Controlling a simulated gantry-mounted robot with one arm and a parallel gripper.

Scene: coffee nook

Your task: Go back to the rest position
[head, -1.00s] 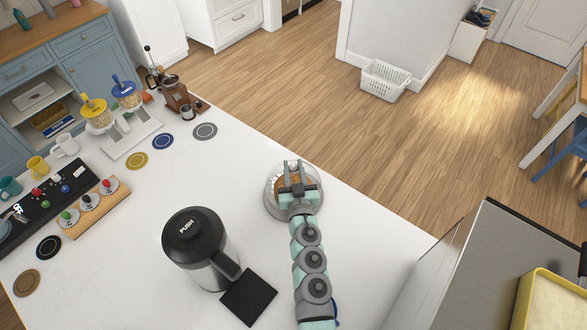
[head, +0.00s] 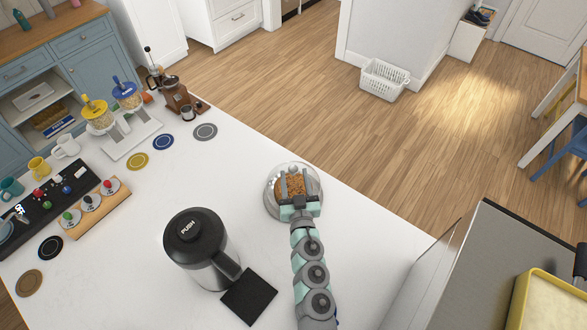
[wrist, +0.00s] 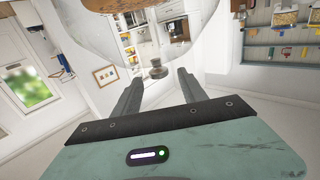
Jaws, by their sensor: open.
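My gripper (head: 295,180) is open and empty, over the near part of a round clear glass dome (head: 272,203) on the white counter. A brown cake or similar food (head: 290,186) shows through the glass. The dome's knob (head: 292,168) lies just beyond the fingertips in the head view. In the wrist view, my two fingers (wrist: 158,80) stand apart, with the knob (wrist: 158,70) seen in the gap between their tips. The dome's clear wall (wrist: 120,50) and some brown food (wrist: 112,4) fill the top there.
A black-lidded thermal jug (head: 196,245) stands left of my arm, with a black square mat (head: 249,296) beside it. Coasters, a capsule rack (head: 95,208), dispensers and a coffee grinder (head: 178,96) line the left side. The counter between them and the dome is clear.

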